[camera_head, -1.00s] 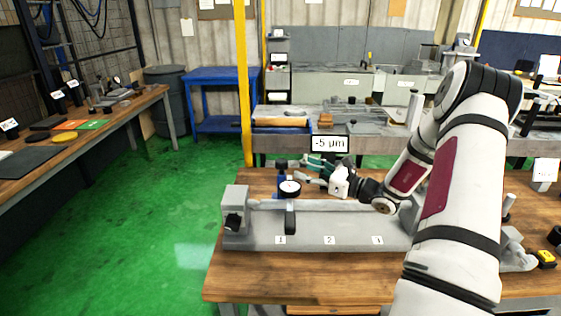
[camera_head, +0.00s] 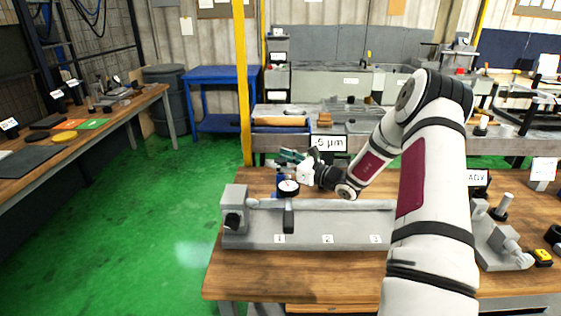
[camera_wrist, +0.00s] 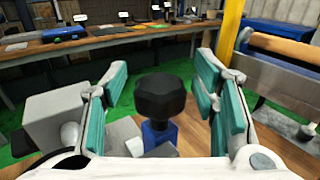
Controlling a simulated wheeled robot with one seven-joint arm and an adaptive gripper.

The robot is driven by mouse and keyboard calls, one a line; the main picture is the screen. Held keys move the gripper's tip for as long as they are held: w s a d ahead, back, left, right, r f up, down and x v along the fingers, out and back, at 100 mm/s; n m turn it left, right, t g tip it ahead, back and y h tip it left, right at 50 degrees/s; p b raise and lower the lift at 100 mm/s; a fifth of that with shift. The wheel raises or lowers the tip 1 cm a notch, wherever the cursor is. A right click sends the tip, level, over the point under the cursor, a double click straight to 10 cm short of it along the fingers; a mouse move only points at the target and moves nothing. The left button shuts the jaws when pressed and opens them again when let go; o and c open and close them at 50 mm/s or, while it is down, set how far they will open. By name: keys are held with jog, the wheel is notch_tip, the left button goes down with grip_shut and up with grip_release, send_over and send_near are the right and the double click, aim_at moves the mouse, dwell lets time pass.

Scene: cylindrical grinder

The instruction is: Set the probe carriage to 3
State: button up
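The probe carriage (camera_head: 281,184) is a blue post on the grey grinder bed, with a round dial gauge (camera_head: 288,187) in front. It stands near the left end, above label 1 (camera_head: 279,239). Labels 2 (camera_head: 327,239) and 3 (camera_head: 376,239) follow to the right. My gripper (camera_head: 292,157) is behind and above the carriage. In the wrist view, my open gripper (camera_wrist: 162,80) has green-padded fingers on either side of a black knob (camera_wrist: 160,97) atop the blue post (camera_wrist: 159,135). Gaps show between pads and knob.
A grey headstock block (camera_head: 235,205) stands at the bed's left end. A display (camera_head: 329,143) reading about -5 µm stands behind the bed. My arm hides the bed's right part. A grey tailstock-like part (camera_head: 502,235) and a yellow item (camera_head: 543,257) lie to the right.

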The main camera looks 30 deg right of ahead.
grip_shut()
jog(key=s+d, duration=0.9)
jog(key=d, duration=0.5)
jog(key=shift+s+d+b, duration=0.15)
jog(key=shift+s+b, duration=0.2)
jog(key=shift+b, duration=0.05)
jog(key=shift+o, duration=1.3)
grip_release()
jog(key=v, duration=1.2)
jog(key=shift+f, duration=0.1)
